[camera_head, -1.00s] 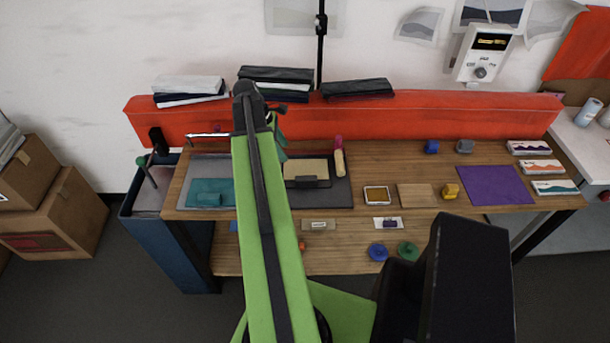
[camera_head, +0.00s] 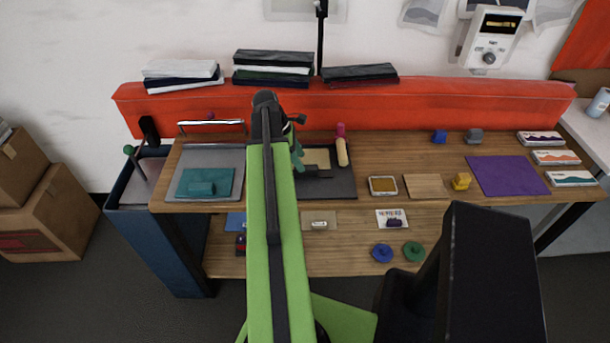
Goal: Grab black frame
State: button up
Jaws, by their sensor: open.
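A flat dark rectangle (camera_head: 338,183) lies on the wooden bench, with a tan panel (camera_head: 317,158) and a black bar (camera_head: 318,174) on it. It looks like the black frame, though my arm covers its left part and I cannot tell its exact shape. My gripper (camera_head: 298,160) shows as dark teal parts just right of my green arm, over or beside the left edge of the tan panel. It is open, and no object shows in it. I cannot tell its height above the bench.
A pink-topped roller (camera_head: 342,146) lies right of the tan panel. A grey tray (camera_head: 209,154) with a teal sheet (camera_head: 217,184) is at left. A red ledge (camera_head: 430,103) runs behind. A small framed square (camera_head: 383,186), wooden board (camera_head: 427,186) and purple mat (camera_head: 507,176) lie rightward.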

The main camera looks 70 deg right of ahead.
aim_at(306, 167)
jog(key=b+x, duration=0.5)
jog(key=shift+s+a+f, duration=0.1)
jog(key=shift+s, duration=0.15)
jog(key=shift+r, duration=0.2)
grip_shut()
